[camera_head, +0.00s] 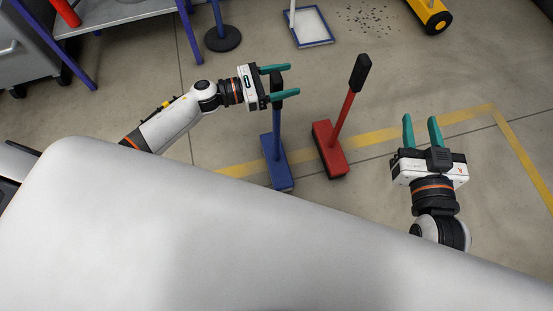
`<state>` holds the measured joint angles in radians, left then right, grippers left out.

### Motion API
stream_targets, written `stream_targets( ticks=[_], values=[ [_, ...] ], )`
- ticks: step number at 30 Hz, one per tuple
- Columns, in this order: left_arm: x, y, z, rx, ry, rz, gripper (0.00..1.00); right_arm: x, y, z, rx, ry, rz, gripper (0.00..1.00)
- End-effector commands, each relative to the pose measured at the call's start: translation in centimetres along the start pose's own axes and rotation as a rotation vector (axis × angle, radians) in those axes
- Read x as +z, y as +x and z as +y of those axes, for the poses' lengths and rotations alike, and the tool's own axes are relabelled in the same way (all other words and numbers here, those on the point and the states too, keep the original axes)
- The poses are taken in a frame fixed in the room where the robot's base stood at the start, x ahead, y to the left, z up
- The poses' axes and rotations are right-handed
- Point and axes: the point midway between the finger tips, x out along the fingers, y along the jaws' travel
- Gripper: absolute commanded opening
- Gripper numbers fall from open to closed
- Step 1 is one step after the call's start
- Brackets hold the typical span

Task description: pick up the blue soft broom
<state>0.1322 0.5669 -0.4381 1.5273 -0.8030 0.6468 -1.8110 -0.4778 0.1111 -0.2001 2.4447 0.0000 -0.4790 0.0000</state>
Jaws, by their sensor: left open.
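The blue broom (277,146) stands upright on the floor in the middle of the head view, its blue head down and its dark handle top up. My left gripper (279,82) is open, with its two teal fingers on either side of the top of the handle in the picture. I cannot tell whether the fingers touch it. The lower part of the broom head is close to my white body edge. My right gripper (421,128) is open and empty on the right, fingers pointing away from me.
A red broom (329,148) with a black grip stands just right of the blue one. Behind are a blue-edged white pan (310,27), a round-based post (222,39), dark debris (366,19) and a yellow device (431,14). A table (110,12) stands back left.

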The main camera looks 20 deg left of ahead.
Motion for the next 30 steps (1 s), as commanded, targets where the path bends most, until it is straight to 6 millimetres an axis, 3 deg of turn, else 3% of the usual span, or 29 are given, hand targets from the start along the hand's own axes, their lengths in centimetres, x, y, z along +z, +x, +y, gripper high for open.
stream_targets(
  ticks=[7, 18, 30],
  values=[
    [0.02, 0.13, -0.01, -0.001, 0.000, -0.001, 0.64, 0.05, 0.01, 0.01, 0.000, 0.000, -0.002, 0.36],
    [0.02, 0.10, -0.01, -0.001, 0.000, -0.001, 0.03, 0.03, 0.00, -0.01, 0.000, 0.000, -0.001, 0.36],
    [-0.71, 0.12, -0.05, 0.000, 0.002, 0.002, 0.03, -0.28, -0.07, -0.06, -0.002, 0.000, 0.028, 0.36]
  ],
)
